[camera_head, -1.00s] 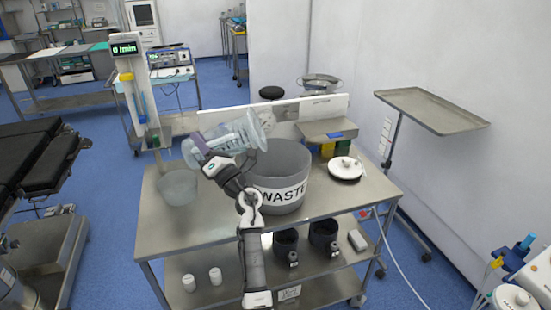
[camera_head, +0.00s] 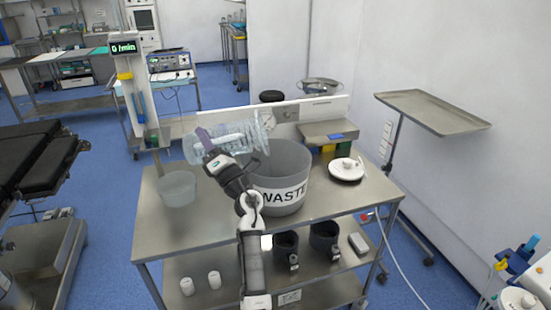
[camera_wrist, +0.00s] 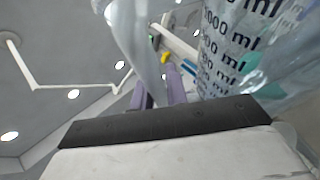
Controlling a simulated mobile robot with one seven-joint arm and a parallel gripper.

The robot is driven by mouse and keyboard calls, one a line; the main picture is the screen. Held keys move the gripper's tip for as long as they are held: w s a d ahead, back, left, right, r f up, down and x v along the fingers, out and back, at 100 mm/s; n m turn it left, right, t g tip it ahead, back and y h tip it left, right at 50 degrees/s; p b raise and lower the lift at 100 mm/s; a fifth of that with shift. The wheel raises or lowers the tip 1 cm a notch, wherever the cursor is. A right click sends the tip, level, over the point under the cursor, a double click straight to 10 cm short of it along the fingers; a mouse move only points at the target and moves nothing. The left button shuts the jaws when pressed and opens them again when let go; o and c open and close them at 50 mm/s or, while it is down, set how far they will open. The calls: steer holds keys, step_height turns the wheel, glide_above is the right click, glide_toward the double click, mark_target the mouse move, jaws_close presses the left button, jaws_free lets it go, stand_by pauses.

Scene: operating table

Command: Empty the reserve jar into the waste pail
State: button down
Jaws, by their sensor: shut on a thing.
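The reserve jar (camera_head: 240,133) is clear and lies nearly on its side in the air. Its wider right end is over the left back part of the waste pail's opening. The waste pail (camera_head: 282,195) is a grey round bin with a "WASTE" label, standing on the steel cart. My gripper (camera_head: 206,140) has purple fingers and is shut on the jar, near its left part. In the wrist view the fingers (camera_wrist: 160,92) close around a clear strip of the jar, and its black ml marks (camera_wrist: 228,50) show at the right. I cannot tell how much liquid is in it.
The steel cart top (camera_head: 225,225) has a translucent tub (camera_head: 177,188) at the left and a white lid-like disc (camera_head: 346,169) right of the pail. A pole with a "0 /min" display (camera_head: 124,48) stands at the back left. A tray stand (camera_head: 435,110) is at the right.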

steer(key=shift+d+r+m+t+b, duration=0.3)
steer(key=shift+d+m+t+b, duration=0.2)
steer(key=shift+d, duration=0.1)
stand_by(1.8)
steer(key=shift+d+r+m+t+h+b, duration=0.25)
steer(key=shift+d+r+m+t+b, duration=0.1)
steer(key=shift+r+m+t, duration=0.3)
steer(key=shift+d+r+m+t+h+b, duration=0.25)
steer(key=shift+d+r+m+t+b, duration=0.1)
steer(key=shift+r+m+t, duration=0.3)
stand_by(4.3)
